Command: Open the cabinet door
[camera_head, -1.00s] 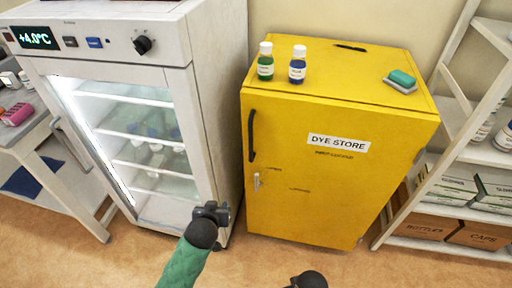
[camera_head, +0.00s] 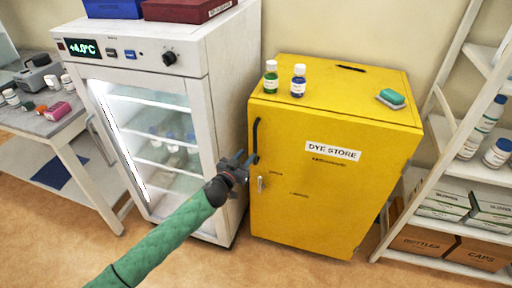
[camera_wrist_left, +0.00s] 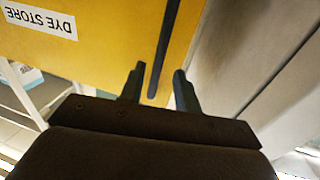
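The yellow cabinet (camera_head: 330,190), labelled DYE STORE, stands in the middle with its door shut. My left gripper (camera_head: 243,160) is at the lower end of the handle in the head view. In the left wrist view, its two fingers (camera_wrist_left: 157,85) are spread apart, with the end of the black handle between them; no contact shows. The cabinet appears upside down there. My right gripper is not in view.
A white glass-door fridge (camera_head: 190,90) stands close on the cabinet's left. A white shelf rack (camera_head: 437,130) stands on the right. Floor in front is clear.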

